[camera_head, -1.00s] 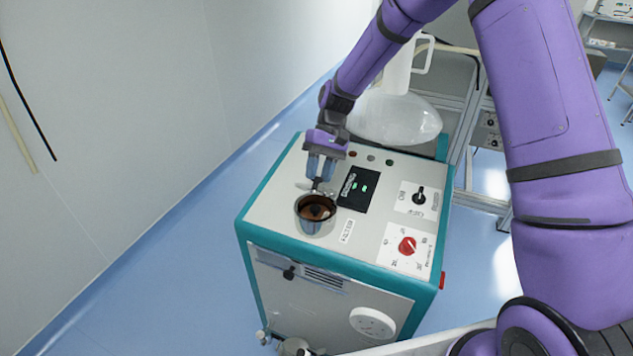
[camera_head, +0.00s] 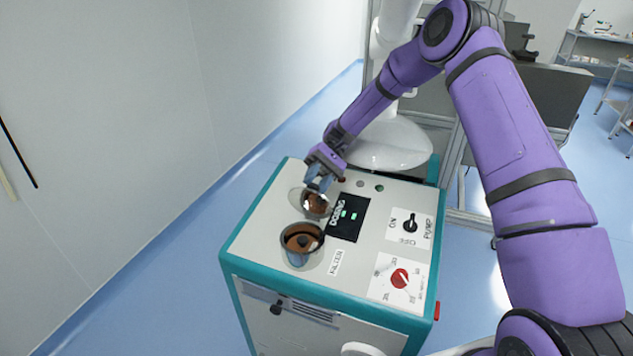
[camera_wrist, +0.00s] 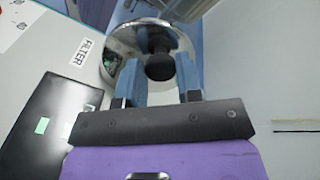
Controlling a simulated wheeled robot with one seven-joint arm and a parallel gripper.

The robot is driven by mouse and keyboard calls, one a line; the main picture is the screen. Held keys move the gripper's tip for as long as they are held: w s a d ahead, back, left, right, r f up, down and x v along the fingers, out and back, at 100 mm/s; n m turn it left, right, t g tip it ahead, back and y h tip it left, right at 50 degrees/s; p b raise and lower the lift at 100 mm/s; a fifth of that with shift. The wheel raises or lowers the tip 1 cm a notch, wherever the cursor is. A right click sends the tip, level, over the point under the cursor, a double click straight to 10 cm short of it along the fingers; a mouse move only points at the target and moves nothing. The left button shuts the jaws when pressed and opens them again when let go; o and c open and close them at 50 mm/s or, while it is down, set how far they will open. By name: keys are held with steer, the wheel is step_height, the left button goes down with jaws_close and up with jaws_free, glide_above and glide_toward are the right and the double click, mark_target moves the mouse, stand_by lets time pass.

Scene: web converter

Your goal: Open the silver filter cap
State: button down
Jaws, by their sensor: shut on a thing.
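The silver filter cap (camera_head: 315,204) is off the filter opening (camera_head: 301,241), just behind it on the machine's top side. It looks tilted, with a shiny brownish face in view; whether its edge touches the panel I cannot tell. The opening is a round silver cup with a dark brown inside and a dark centre. My gripper (camera_head: 318,182) is shut on the cap from behind. In the wrist view the cap (camera_wrist: 122,45) is a shiny dome, and its black knob (camera_wrist: 160,67) sits between my blue fingers (camera_wrist: 160,82).
The white-topped, teal-edged machine (camera_head: 258,228) carries a black dosing display (camera_head: 347,217), a pump switch (camera_head: 410,225) and a red dial (camera_head: 399,278) right of the filter. A white rounded vessel (camera_head: 392,145) stands behind. Blue floor lies free at left.

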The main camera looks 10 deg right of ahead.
stand_by(0.5)
steer(key=c, duration=0.8)
jaws_free()
steer(key=shift+f, duration=0.1)
steer(key=shift+w, duration=0.1)
steer(key=shift+v, duration=3.8)
